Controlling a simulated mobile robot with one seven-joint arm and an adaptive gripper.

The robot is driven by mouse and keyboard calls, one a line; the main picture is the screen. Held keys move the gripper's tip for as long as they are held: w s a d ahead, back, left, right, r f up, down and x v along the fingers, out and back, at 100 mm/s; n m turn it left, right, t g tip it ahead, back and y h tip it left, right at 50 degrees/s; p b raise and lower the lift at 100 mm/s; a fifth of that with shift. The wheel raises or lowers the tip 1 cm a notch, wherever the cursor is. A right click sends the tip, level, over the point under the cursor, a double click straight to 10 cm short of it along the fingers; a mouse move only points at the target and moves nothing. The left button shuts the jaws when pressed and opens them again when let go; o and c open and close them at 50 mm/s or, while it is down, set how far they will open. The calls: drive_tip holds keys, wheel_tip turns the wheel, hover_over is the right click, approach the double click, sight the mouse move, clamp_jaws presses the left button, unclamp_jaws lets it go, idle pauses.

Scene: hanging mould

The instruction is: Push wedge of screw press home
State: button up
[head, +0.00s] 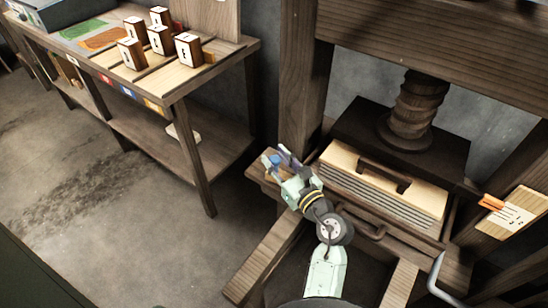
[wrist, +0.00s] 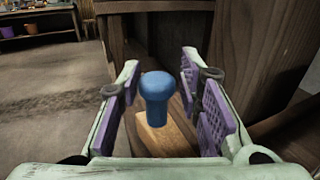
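The wedge (wrist: 165,135) shows in the wrist view as a light wooden piece with a blue knob (wrist: 157,88) standing up from it. In the head view the blue knob (head: 275,160) is at the left side of the screw press (head: 303,95). My gripper (head: 281,158) is open there, with its purple-padded fingers on either side of the knob. In the wrist view there are gaps between the knob and both fingers. The press's dark wooden screw (head: 415,105) stands above a dark plate. How far the wedge sits in is hidden.
Under the plate lies a light wooden block (head: 345,160) with a dark handle, above a layered stack (head: 375,200). A wooden table (head: 190,85) with several marked blocks stands at the back left. Floor (head: 120,210) between is clear.

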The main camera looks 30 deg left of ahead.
drive_tip(key=shift+o, duration=1.1)
drive_tip(key=v, duration=0.7)
drive_tip(key=shift+d, duration=0.2)
drive_tip(key=shift+s, duration=0.15)
